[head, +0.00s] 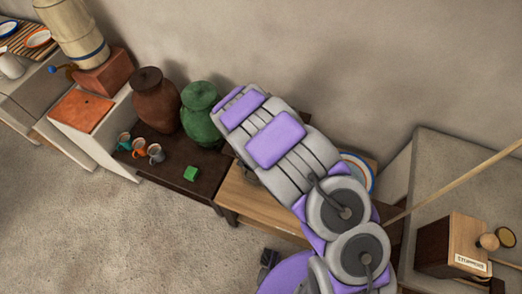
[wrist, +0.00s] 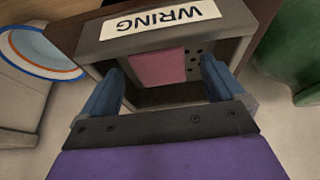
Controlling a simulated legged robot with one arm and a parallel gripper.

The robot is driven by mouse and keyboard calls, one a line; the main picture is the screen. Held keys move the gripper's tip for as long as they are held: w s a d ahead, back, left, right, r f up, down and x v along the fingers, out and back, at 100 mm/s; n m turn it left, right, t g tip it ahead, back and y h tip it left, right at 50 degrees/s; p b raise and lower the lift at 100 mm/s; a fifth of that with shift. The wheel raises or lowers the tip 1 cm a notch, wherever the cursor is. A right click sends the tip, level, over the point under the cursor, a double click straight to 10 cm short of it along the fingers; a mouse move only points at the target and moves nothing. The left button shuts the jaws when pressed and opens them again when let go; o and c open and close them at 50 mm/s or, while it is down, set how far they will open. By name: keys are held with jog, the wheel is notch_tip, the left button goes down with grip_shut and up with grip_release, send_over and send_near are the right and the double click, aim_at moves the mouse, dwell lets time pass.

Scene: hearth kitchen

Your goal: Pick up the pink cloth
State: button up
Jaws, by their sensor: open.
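The pink cloth (wrist: 158,67) shows in the wrist view inside the open front of a grey box (wrist: 233,50) labelled "WRING". It looks like a flat, square-edged patch against dark holes at the back of the box. My gripper (wrist: 160,64) is open, with one blue finger on each side of the cloth in the picture. I cannot tell whether the fingers touch the cloth or the box walls. In the head view my arm covers the cloth, the box and the gripper.
A green jar (head: 202,118) and a brown jar (head: 156,104) stand left of my arm. Several mugs (head: 156,153) and a green block (head: 191,174) sit on the dark bench. A wooden box (head: 452,245) is at right.

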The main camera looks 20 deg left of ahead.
jog(key=x, duration=0.3)
jog(key=shift+s+a, duration=0.1)
jog(key=shift+a, duration=0.2)
jog(key=shift+d+r, duration=0.1)
jog(key=shift+d, duration=0.2)
jog(key=shift+c, duration=1)
jog(key=shift+a, duration=0.1)
jog(key=c, duration=1)
jog(key=shift+o, duration=0.2)
jog(key=shift+r, duration=0.15)
notch_tip(320, 180, up, 7)
jog(key=p, duration=0.4)
jog(key=s+a+b, duration=0.1)
jog(key=s+b, duration=0.1)
jog(key=s, duration=1.6)
jog(key=shift+a, duration=0.2)
